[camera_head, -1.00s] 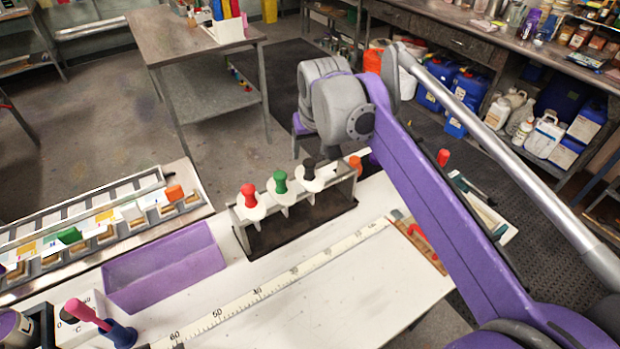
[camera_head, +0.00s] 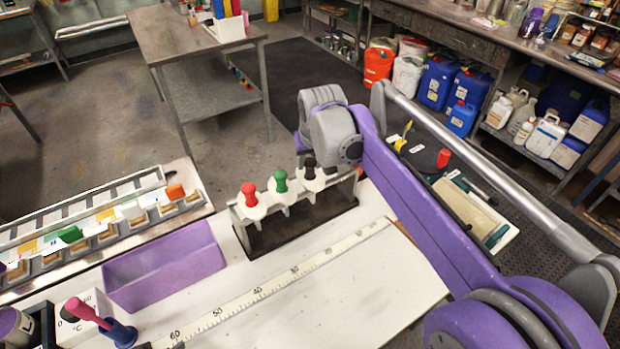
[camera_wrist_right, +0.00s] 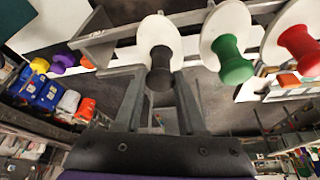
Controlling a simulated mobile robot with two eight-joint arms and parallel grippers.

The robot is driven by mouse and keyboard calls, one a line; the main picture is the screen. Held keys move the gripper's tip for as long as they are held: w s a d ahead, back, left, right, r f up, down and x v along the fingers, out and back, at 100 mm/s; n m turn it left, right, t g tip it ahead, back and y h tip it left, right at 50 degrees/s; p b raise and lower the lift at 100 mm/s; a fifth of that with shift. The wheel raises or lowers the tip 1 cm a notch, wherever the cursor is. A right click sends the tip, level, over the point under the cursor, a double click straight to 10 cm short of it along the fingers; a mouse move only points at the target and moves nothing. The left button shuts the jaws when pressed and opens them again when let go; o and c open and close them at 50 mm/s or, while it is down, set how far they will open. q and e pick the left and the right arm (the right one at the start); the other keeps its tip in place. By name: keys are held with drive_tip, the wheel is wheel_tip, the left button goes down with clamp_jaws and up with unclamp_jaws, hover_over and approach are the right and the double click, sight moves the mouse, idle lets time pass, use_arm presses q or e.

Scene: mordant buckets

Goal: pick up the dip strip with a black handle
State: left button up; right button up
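The dip strip with the black handle (camera_head: 309,168) stands in the rack (camera_head: 290,226), at the right of the red-handled strip (camera_head: 249,194) and green-handled strip (camera_head: 281,181). The black handle (camera_wrist_right: 161,68) has a white disc (camera_wrist_right: 158,35) behind it in the right wrist view. My right gripper (camera_wrist_right: 160,77) is open, with its two fingers on either side of the black handle in that picture. I cannot tell whether they touch it. In the head view my right wrist is just beyond the black handle and the fingers are hard to make out. My left gripper is not in view.
The green handle (camera_wrist_right: 231,66) is close beside the right finger. A purple tray (camera_head: 165,267) and a long ruler (camera_head: 270,287) lie on the white table (camera_head: 350,300). A pale tray (camera_head: 470,215) is at the right, partly behind my arm.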

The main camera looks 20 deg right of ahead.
clamp_jaws()
idle(1.1)
